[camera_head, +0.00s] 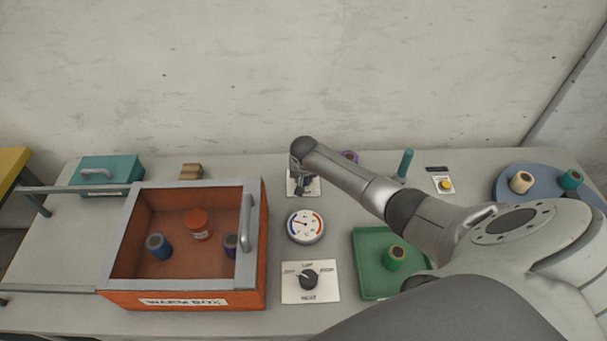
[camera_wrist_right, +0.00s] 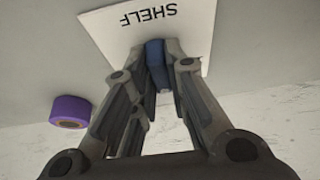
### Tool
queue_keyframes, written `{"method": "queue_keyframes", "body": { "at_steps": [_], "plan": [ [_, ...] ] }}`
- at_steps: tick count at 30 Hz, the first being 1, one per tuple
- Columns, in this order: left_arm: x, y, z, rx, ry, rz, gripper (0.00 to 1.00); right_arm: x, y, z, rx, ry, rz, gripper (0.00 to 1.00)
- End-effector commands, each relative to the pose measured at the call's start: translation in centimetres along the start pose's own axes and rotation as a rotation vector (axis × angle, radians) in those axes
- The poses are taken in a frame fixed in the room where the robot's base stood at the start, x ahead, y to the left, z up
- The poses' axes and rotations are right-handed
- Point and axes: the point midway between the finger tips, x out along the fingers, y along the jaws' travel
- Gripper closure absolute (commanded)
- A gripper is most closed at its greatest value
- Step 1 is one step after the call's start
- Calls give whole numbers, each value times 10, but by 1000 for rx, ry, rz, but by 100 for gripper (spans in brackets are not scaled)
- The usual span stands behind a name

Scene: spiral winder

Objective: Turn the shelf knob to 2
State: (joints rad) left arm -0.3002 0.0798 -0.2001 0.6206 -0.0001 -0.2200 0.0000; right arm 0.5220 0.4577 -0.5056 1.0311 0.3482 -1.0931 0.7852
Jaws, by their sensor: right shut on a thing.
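The shelf knob (camera_wrist_right: 155,52) is dark blue and sits on a white plate (camera_wrist_right: 192,48) lettered SHELF, upside down in the right wrist view. In the head view the plate (camera_head: 292,187) lies at the back of the table, mostly covered by my right arm. My right gripper (camera_wrist_right: 160,68) is shut on the knob, with a finger on each side. In the head view the right gripper (camera_head: 304,184) points down at the plate. The knob's pointer and the position marks are hidden, so its setting cannot be read. My left gripper is not in view.
A round gauge (camera_head: 305,226) and a heat knob (camera_head: 309,277) stand in front of the shelf plate. An orange warm box (camera_head: 256,262) is at left, a green tray (camera_head: 365,265) at right. A purple spool (camera_wrist_right: 70,112) stands close to the plate.

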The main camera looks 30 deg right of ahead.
Motion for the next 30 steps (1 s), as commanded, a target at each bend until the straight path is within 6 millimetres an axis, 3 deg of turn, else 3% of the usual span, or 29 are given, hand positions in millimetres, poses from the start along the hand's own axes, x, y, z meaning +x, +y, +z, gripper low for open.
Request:
{"method": "queue_keyframes", "body": {
  "at_steps": [12,13,18,30],
  "plan": [
    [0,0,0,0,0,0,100,1,0,2,6,-2,3,100],
    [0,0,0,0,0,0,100,1,0,2,5,-2,3,84],
    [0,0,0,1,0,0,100,1,0,1,5,-2,3,64],
    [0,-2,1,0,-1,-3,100,-3,0,0,5,-1,3,64]
  ]
}}
